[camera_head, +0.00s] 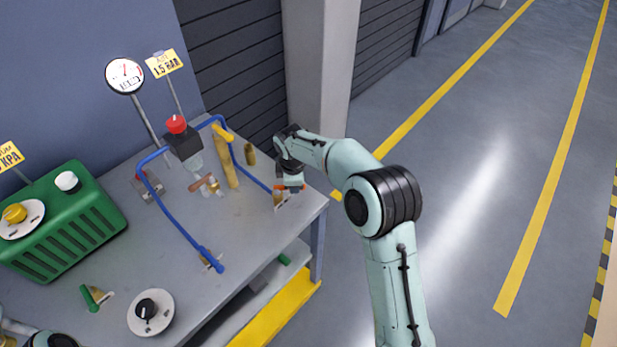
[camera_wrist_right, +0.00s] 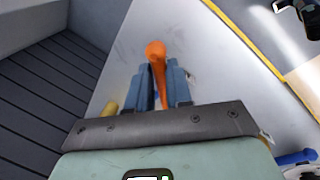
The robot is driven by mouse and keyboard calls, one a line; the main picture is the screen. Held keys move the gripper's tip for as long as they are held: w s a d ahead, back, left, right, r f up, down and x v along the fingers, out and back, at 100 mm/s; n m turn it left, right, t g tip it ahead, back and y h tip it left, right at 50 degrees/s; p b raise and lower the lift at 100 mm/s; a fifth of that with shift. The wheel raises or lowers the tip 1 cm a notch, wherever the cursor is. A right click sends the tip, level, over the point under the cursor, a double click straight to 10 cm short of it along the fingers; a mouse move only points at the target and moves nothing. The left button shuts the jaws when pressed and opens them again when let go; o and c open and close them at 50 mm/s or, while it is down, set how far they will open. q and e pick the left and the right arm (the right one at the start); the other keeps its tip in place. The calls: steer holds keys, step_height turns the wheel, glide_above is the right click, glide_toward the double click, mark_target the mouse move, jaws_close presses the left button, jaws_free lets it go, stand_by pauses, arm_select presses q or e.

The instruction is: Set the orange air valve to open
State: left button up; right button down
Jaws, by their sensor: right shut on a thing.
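The orange air valve (camera_head: 278,197) is at the right end of the grey bench, by the bench's edge. Its handle is mostly hidden by my right gripper (camera_head: 290,186) in the head view. In the right wrist view the orange handle (camera_wrist_right: 156,58) stands between the two blue-grey fingers of my right gripper (camera_wrist_right: 160,88), which is shut on it. The handle's rounded end sticks out past the fingers. The valve body is hidden there. My left gripper is not in view; only a bit of my left arm shows at the lower left corner of the head view.
The grey bench (camera_head: 185,245) carries blue hoses (camera_head: 178,213), a brass cylinder (camera_head: 225,160), a red-capped unit (camera_head: 180,135), a pressure gauge (camera_head: 125,75), a green box (camera_head: 60,222) and a black dial (camera_head: 150,311). A pillar (camera_head: 318,70) stands behind; the floor at right is clear.

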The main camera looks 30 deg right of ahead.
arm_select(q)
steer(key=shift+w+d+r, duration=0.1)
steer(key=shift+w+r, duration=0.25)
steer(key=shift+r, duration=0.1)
arm_select(e)
steer(key=shift+s+a+m+g+h, duration=0.2)
steer(key=shift+s+a+m, duration=0.3)
steer(key=shift+m, duration=1)
steer(key=shift+s+a+m+g+h, duration=0.2)
steer(key=shift+a+m, duration=0.4)
steer(key=shift+m, duration=0.9)
steer(key=shift+s+a+m+g+h, duration=0.15)
steer(key=shift+s+a+m, duration=0.35)
steer(key=shift+m, duration=1)
steer(key=c, duration=1)
jaws_free()
steer(key=shift+a, duration=0.1)
steer(key=shift+c, duration=0.2)
arm_select(q)
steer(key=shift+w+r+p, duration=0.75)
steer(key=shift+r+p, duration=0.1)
steer(key=shift+p, duration=0.05)
arm_select(e)
step_height(320, 180, up, 13)
steer(key=a, duration=0.2)
steer(key=shift+s+a, duration=0.25)
steer(key=shift+s, duration=0.15)
